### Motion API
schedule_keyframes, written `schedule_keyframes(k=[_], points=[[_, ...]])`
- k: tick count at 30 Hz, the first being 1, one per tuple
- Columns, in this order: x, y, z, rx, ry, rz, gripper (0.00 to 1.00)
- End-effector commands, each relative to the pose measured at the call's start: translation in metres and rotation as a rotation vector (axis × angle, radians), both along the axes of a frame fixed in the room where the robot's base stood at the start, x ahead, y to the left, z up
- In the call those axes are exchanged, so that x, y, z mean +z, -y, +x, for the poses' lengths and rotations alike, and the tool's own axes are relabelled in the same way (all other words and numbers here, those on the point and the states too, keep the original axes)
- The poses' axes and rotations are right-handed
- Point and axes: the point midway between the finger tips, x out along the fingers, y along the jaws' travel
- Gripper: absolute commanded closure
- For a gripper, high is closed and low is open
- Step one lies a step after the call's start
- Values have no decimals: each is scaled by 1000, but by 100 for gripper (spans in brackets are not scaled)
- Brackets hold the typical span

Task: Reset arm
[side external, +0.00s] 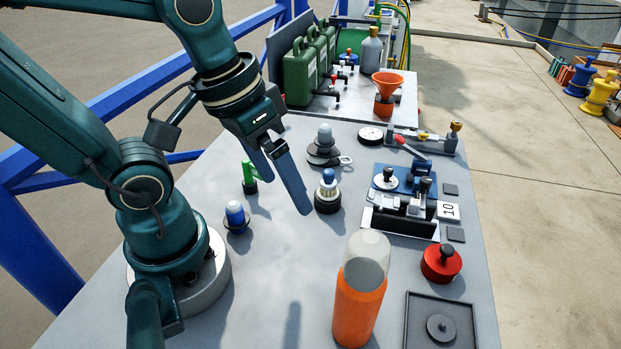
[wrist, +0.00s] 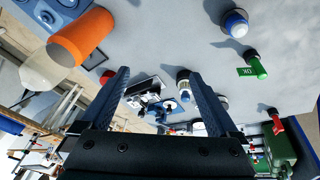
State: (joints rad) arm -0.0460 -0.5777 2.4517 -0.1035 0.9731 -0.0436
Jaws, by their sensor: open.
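My gripper (side external: 285,190) is open and empty above the grey table (side external: 275,255). Its two blue fingers also show in the wrist view (wrist: 160,95), with nothing between them. My arm comes in from the left side of the table. In the side view, a blue-topped knob on a ringed base (side external: 328,190) stands just right of the fingertips. A small blue-capped piece (side external: 236,216) and a green piece (side external: 249,175) stand to the left, near my arm's base.
An orange bottle with a clear top (side external: 358,305) stands upright at the front. A dark tray (side external: 412,320), a red knob (side external: 440,262) and a blue fixture (side external: 405,190) are at the right. Green canisters (side external: 298,72) and an orange funnel (side external: 387,85) stand at the back.

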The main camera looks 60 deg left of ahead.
Motion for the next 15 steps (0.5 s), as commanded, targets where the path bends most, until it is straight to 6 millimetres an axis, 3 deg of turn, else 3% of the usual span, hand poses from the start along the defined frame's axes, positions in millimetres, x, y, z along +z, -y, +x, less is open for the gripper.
schedule_keyframes(k=[6,15], points=[[13,-10,4,-100,182,114,4],[14,-11,5,-109,198,125,4]])
